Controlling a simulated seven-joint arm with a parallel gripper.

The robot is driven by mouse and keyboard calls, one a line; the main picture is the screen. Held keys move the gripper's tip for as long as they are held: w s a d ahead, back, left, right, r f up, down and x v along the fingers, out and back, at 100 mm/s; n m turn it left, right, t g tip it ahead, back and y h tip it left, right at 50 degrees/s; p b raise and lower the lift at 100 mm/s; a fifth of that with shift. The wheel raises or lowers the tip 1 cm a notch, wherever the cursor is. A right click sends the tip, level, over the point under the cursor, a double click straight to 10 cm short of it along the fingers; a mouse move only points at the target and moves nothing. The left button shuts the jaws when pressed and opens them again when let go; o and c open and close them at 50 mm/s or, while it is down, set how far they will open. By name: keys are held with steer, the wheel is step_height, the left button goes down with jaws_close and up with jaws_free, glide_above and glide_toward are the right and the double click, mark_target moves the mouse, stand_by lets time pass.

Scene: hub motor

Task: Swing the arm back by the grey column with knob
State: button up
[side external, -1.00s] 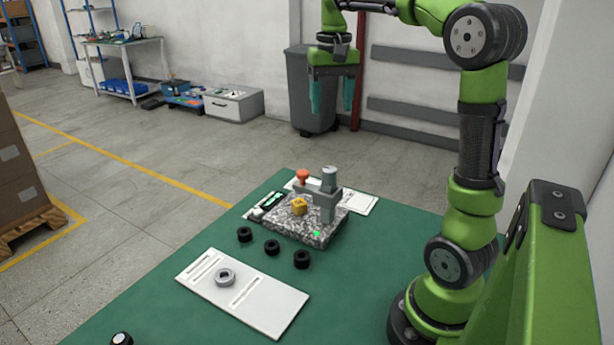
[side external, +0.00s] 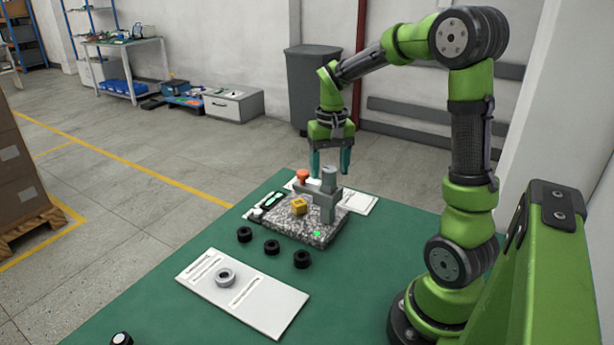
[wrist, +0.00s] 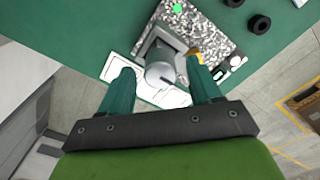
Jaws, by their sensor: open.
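The grey column (side external: 328,200) stands upright on a speckled stone base (side external: 290,232) on the green table. A grey arm reaches left from it, with an orange-red knob (side external: 303,176) near its end. A yellow part (side external: 299,207) sits on the base in front of the arm. My gripper (side external: 331,170) points down, open and empty, close to the top of the column; I cannot tell if it touches. In the wrist view, the column's round top (wrist: 160,75) shows between my open fingers (wrist: 159,74). The knob cannot be made out there.
Several black rings lie on the table, with three (side external: 272,247) in front of the base. A white tray (side external: 255,310) holds a grey ring (side external: 225,277). A white sheet (side external: 357,203) lies behind the base. The green tabletop (side external: 370,270) right of the base is clear.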

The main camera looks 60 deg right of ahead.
steer(key=shift+f, duration=0.6)
jaws_close()
